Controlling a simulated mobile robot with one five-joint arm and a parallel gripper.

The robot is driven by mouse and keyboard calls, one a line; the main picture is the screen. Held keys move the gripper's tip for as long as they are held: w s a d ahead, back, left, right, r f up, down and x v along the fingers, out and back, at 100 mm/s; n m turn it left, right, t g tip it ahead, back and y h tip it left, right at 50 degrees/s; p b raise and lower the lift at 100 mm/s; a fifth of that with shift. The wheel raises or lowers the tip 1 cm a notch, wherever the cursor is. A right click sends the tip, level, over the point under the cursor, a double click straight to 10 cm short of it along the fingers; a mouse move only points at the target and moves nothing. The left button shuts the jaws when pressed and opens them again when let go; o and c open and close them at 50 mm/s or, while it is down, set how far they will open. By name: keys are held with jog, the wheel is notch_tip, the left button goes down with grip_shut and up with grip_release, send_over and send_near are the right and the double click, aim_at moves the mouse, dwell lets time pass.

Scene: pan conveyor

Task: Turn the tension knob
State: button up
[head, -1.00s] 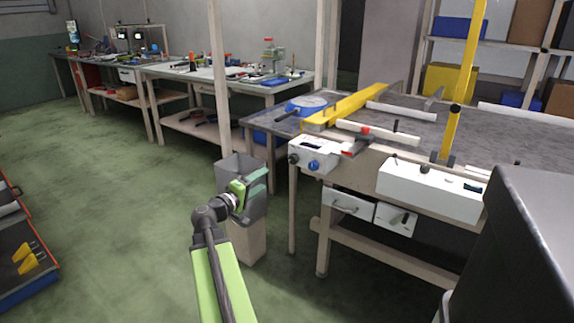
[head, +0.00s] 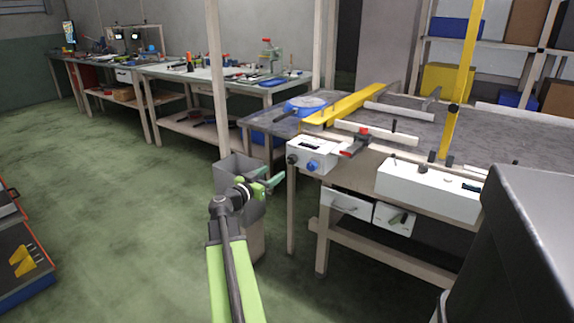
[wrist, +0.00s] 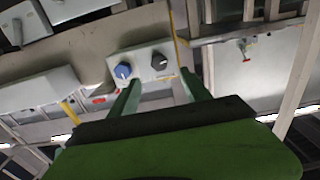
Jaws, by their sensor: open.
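A white control box (head: 312,155) is on the front left corner of the workbench. It has a black knob (head: 292,159) and a blue knob (head: 313,166) on its front. I cannot tell which is the tension knob. My gripper (head: 275,181) is open and empty, below and to the left of the box, apart from both knobs. In the wrist view, the blue knob (wrist: 122,71) and the black knob (wrist: 159,62) show beyond the two green fingers of my gripper (wrist: 160,86).
A grey bin (head: 228,170) stands behind my gripper, close to the bench leg. A red-and-black clamp (head: 357,141) and a second white box (head: 428,188) are right of the knobs. A drawer (head: 345,204) is below. Open floor (head: 110,200) lies to the left.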

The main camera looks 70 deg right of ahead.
aim_at(289, 161)
jog(key=x, duration=1)
jog(key=shift+d, duration=0.35)
grip_shut()
jog(key=shift+w+n, duration=0.1)
jog(key=shift+n, duration=0.7)
grip_release()
